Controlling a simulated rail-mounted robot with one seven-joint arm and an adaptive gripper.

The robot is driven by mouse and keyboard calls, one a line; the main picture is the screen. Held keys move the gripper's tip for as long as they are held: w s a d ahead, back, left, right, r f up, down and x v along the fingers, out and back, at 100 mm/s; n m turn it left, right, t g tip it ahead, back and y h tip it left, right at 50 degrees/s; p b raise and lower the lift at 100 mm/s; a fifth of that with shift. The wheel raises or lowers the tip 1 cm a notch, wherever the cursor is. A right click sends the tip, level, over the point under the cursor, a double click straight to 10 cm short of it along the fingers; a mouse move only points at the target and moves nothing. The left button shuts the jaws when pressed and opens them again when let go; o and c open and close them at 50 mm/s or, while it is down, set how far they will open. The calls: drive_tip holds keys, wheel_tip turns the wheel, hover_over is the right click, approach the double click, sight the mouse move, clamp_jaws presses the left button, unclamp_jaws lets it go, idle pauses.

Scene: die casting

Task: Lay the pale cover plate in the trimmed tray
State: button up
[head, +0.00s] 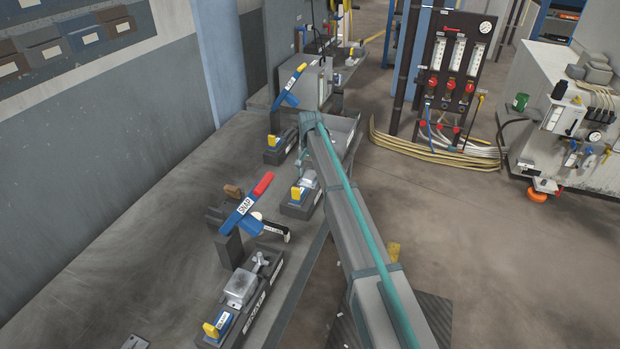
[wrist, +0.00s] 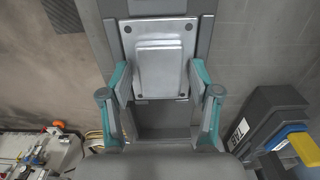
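In the wrist view a pale metal plate (wrist: 160,55) with a raised middle and dark corner holes lies between the teal fingers of my gripper (wrist: 160,82). A pale open tray (head: 342,133) shows beside the arm's far end. Small metal castings sit in the near fixture (head: 240,288) and the middle fixture (head: 308,184). I cannot tell which is the trimmed tray.
A blue lever with a red grip (head: 246,203) stands behind the near fixture. Another blue lever (head: 290,85) rises farther back. In the wrist view a dark block with blue and yellow parts (wrist: 275,125) stands close right. The bench's left part (head: 110,225) is mostly clear.

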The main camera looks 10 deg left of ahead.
clamp_jaws()
drive_tip(key=shift+r, duration=0.1)
drive_tip(key=shift+r, duration=0.15)
